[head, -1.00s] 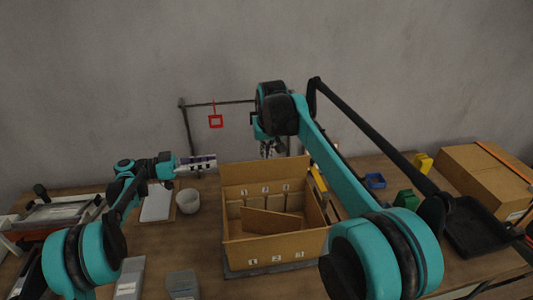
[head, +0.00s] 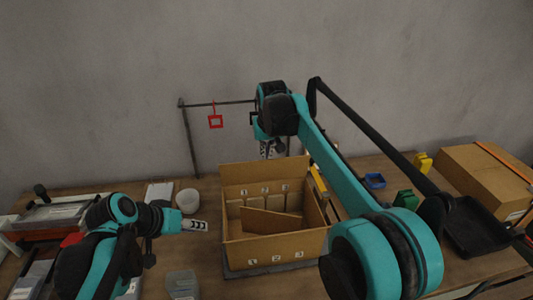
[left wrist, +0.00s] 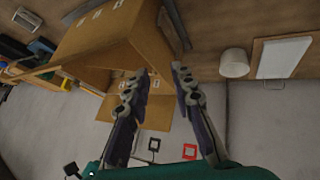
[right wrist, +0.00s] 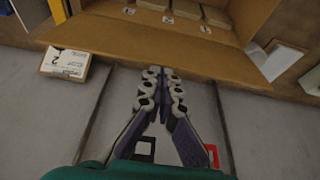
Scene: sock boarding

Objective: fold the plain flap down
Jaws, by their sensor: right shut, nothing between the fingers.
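An open brown cardboard box (head: 232,250) stands on the table in the middle of the head view. Its plain far panel (head: 250,172) stands up at the back, and fills the upper part of the right wrist view (right wrist: 150,48). A tilted plain board (head: 270,222) shows inside the box. My right gripper (head: 268,150) is shut and empty, just behind and above the far panel. My left gripper (head: 206,226) is open and empty, close to the box's left side; whether it touches is unclear. The box lies past its fingertips in the left wrist view (left wrist: 158,74).
A white cup (head: 187,201) and a white board (head: 158,192) lie left of the box. A red square frame (head: 215,121) hangs from a dark rail behind. A closed carton (head: 485,175), a green piece (head: 405,199) and a blue tray (head: 375,181) are at the right.

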